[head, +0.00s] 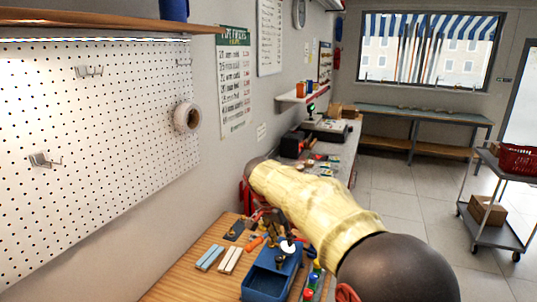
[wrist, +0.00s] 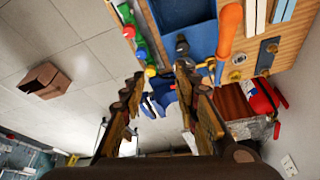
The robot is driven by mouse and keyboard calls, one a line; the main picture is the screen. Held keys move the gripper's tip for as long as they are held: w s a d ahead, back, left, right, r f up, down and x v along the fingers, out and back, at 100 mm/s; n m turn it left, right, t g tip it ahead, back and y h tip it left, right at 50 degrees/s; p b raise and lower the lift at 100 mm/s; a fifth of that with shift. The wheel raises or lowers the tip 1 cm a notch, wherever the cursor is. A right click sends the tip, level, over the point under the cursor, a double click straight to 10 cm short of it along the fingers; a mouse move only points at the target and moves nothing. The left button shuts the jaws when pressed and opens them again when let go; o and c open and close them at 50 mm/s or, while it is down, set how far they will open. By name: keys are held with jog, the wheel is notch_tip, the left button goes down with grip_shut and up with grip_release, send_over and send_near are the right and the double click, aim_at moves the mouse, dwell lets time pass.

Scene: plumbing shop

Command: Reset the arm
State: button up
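My arm, yellow with dark joints, reaches away over the wooden workbench (head: 185,283) in the head view, and its body hides part of the bench. My gripper shows in the wrist view (wrist: 158,80), its two fingers apart with a clear gap and nothing held between them. Past the fingertips are a blue tool part and the bench edge; I cannot tell how far they are.
A blue tray (head: 265,285) stands on the bench beside blue bars (head: 210,257). A pegboard (head: 90,140) lines the left wall; a cart (head: 490,238) stands right. Floor between is open.

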jog(key=s+d+r+n+y, duration=0.1)
jog(key=s+d+r, duration=0.25)
jog(key=s, duration=0.25)
jog(key=s+d+r+n, duration=0.1)
jog(key=s+d+r, duration=0.1)
jog(key=s+d, duration=0.3)
jog(key=s+d+f+n, duration=0.2)
jog(key=s, duration=0.7)
jog(key=s+d+f+n+t+y+b, duration=0.1)
jog(key=s+d+n, duration=0.1)
jog(key=s, duration=0.7)
jog(key=s+d+f+n+t, duration=0.1)
jog(key=s+d+f, duration=0.1)
jog(key=s, duration=0.8)
jog(key=shift+d+f+n+y, duration=0.2)
jog(key=shift+f+n+y, duration=0.1)
jog(key=shift+n, duration=0.1)
jog(key=shift+a, duration=0.15)
